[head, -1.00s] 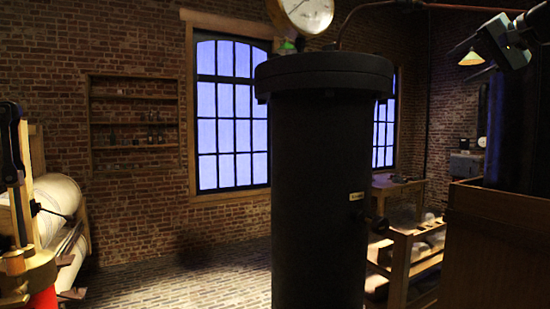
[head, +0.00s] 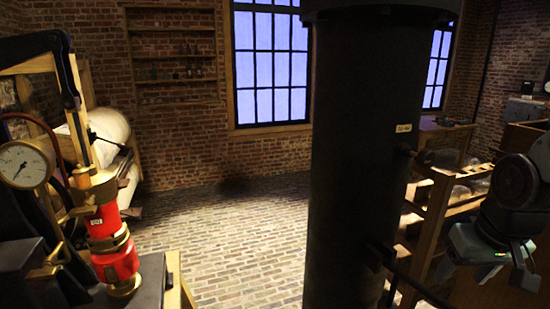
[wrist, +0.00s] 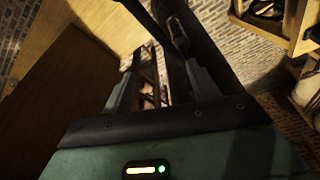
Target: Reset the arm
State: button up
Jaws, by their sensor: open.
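My gripper (wrist: 163,72) is open and empty in the wrist view, its two fingers apart with nothing between them. Past the fingers lie a dark post and wooden framing, with the brick floor beyond. In the head view my gripper (head: 522,268) hangs at the lower right, tilted downward, at the end of my arm. It is to the right of the tall black cylinder (head: 360,150) and in front of the wooden rack. Most of my arm is outside the head view.
A wooden rack with glass jars (head: 443,158) stands behind the cylinder at right. A red and brass device (head: 112,240) and a gauge (head: 24,165) stand at left. Brick floor (head: 235,225) is clear between. Brown wooden panels (wrist: 60,85) lie close left of my gripper in the wrist view.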

jog(key=s+a+f+n+g+b, duration=0.1)
jog(key=s+a+f+n+b, duration=0.3)
jog(key=s+a, duration=0.3)
jog(key=s+a+f+n+g+b, duration=0.2)
jog(key=s+a, duration=0.6)
jog(key=a, duration=0.4)
jog(key=f+n+b, duration=0.1)
jog(key=n+b, duration=0.1)
jog(key=shift+s+f+n+b, duration=0.2)
jog(key=shift+f+n+b, duration=0.1)
jog(key=shift+f, duration=0.1)
dwell(0.3)
